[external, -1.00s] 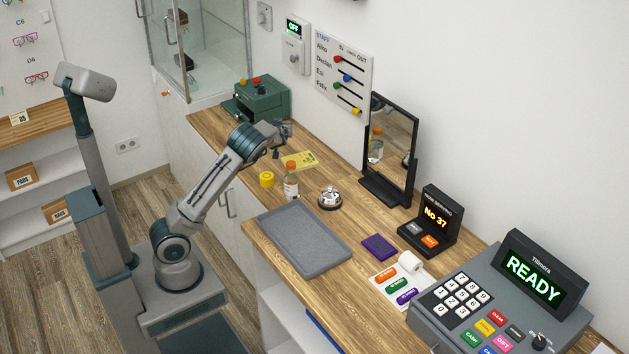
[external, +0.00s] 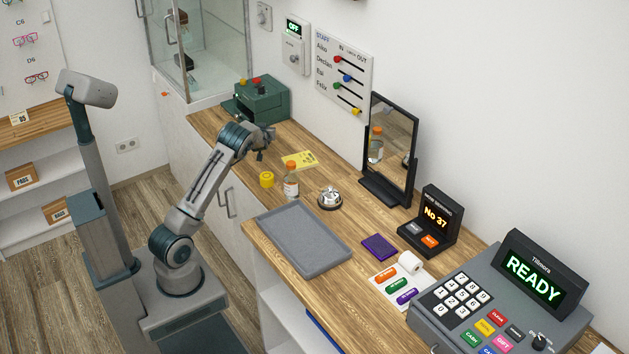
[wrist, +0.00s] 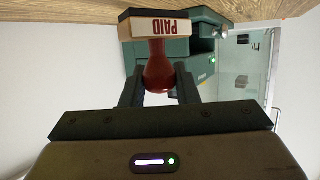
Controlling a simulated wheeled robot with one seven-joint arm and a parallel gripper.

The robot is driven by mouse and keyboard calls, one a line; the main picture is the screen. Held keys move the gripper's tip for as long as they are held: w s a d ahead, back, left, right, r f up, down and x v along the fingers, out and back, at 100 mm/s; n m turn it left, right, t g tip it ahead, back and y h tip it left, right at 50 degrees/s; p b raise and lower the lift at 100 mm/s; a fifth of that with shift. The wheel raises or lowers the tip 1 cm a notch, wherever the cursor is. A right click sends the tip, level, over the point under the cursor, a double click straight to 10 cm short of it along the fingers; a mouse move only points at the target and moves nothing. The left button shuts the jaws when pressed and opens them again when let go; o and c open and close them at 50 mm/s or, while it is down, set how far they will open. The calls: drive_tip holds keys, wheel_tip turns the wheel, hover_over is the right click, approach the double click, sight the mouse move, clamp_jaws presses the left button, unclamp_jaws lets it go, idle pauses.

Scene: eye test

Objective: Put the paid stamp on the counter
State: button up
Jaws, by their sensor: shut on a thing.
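The paid stamp (wrist: 158,28) shows in the wrist view, with a red handle, a pale block marked PAID and a dark base. My gripper (wrist: 157,84) is shut on its red handle, one dark finger on each side. In the external view my gripper (external: 264,143) is above the far left part of the wooden counter (external: 335,278), in front of the green machine. The stamp is too small and covered to make out clearly there. A gap to the counter is hard to judge.
The green machine (external: 263,102) stands behind my gripper. A yellow card (external: 300,160), yellow roll (external: 266,179), orange-capped bottle (external: 291,183), bell (external: 330,197) and grey tray (external: 303,240) are to the right. A mirror (external: 392,150) stands along the wall.

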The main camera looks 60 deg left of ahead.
drive_tip(key=shift+f, duration=1.65)
drive_tip(key=shift+f, duration=0.1)
drive_tip(key=shift+f, duration=0.15)
drive_tip(key=o, duration=1)
drive_tip(key=shift+c, duration=0.2)
drive_tip(key=shift+r, duration=0.2)
drive_tip(key=shift+r, duration=0.15)
drive_tip(key=v, duration=0.5)
drive_tip(key=shift+d, duration=0.2)
drive_tip(key=shift+o, duration=0.4)
wheel_tip(320, 180, up, 7)
drive_tip(key=shift+a, duration=0.2)
